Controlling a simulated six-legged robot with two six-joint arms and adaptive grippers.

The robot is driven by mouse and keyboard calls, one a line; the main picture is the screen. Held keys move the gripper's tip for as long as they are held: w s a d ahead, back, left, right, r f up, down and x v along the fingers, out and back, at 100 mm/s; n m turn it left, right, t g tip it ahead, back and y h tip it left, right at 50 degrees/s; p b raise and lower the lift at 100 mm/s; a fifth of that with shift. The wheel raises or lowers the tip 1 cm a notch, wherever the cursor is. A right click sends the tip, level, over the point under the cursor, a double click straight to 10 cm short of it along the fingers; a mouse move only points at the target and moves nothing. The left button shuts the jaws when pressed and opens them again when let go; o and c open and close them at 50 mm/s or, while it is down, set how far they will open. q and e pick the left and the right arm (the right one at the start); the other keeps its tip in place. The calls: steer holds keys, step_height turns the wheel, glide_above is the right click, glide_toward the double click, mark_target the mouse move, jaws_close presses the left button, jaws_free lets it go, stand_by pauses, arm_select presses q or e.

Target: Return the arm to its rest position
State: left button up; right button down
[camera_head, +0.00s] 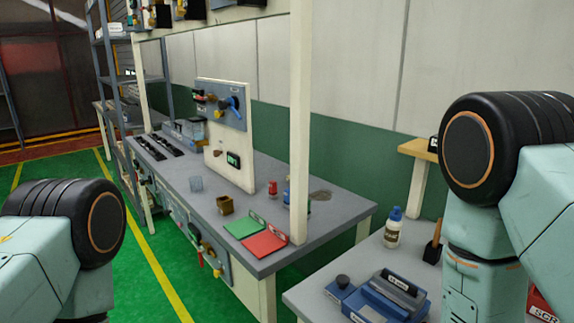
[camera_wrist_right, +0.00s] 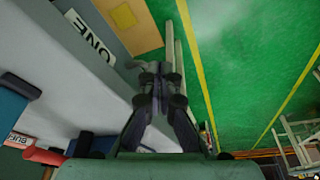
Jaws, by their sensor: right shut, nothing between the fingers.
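My right arm (camera_head: 490,200) fills the right side of the head view, with its black joint at the top. Its gripper is out of that view. In the right wrist view my right gripper (camera_wrist_right: 160,75) is shut and empty, with its dark fingers together. Behind it are a grey surface and the green floor. My left arm (camera_head: 60,240) shows at the left edge of the head view, and its gripper is not seen.
A grey workbench (camera_head: 340,210) carries an upright panel (camera_head: 230,135), a green mat (camera_head: 243,227) and a red mat (camera_head: 263,244). A nearer bench (camera_head: 325,305) holds a white bottle (camera_head: 393,230) and a blue device (camera_head: 385,298). Green floor (camera_head: 125,270) lies open at left.

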steer(key=s+d+f+m+g+b, duration=0.2)
steer(key=s+f+m+g+b, duration=0.1)
steer(key=s+f+b, duration=0.8)
steer(key=s+f, duration=0.4)
steer(key=f, duration=0.3)
steer(key=shift+d+m+h, duration=0.15)
steer(key=shift+m+h, duration=0.15)
